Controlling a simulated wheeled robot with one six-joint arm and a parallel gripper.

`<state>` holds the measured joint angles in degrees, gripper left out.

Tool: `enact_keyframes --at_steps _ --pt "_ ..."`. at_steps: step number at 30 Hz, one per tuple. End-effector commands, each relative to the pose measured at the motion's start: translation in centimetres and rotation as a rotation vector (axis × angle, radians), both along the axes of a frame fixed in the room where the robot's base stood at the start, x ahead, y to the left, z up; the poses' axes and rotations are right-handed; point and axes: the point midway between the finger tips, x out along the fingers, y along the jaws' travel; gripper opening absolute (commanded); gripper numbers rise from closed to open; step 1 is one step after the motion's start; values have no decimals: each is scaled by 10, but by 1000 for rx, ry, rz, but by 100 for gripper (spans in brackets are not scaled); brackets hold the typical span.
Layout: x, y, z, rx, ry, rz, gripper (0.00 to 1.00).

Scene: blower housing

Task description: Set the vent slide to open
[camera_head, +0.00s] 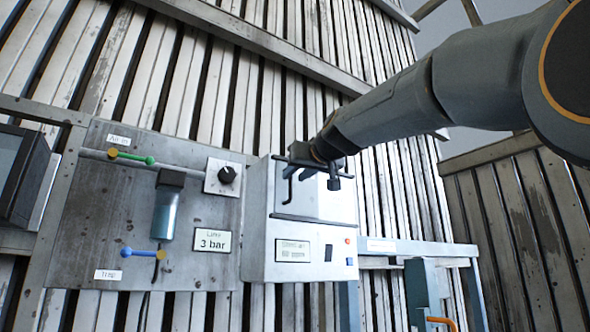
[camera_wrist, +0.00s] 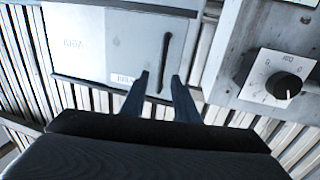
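A pale flat panel with a dark bar handle, which I take as the vent slide (camera_wrist: 110,45), fills the upper middle of the wrist view. Its small labels are upside down and too blurred to read surely. The dark handle (camera_wrist: 165,55) lies between the two fingers of my gripper (camera_wrist: 162,76) in that view, with gaps on both sides; depth and contact cannot be told. In the head view my gripper (camera_head: 320,178) is at the upper front of the white box (camera_head: 256,225), partly hiding the panel. The fingers are apart.
A grey board (camera_head: 90,215) left of the box carries a black dial (camera_head: 227,174), a blue cylinder (camera_head: 165,212), a green lever (camera_head: 130,156) and a blue lever (camera_head: 140,252). A dark screen (camera_head: 15,170) is at far left. A blue-grey stand (camera_head: 422,290) is lower right.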

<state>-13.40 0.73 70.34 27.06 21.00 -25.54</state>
Motion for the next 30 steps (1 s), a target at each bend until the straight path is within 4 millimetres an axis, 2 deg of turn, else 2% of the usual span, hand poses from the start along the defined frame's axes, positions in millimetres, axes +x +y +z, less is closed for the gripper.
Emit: enact_keyframes --at_steps 6,14,19,30 --pt "13 6 0 1 1 1 28" --pt "15 6 -1 1 1 0 28" --pt "15 6 -1 1 1 0 1" --pt "17 3 -2 1 0 0 0"
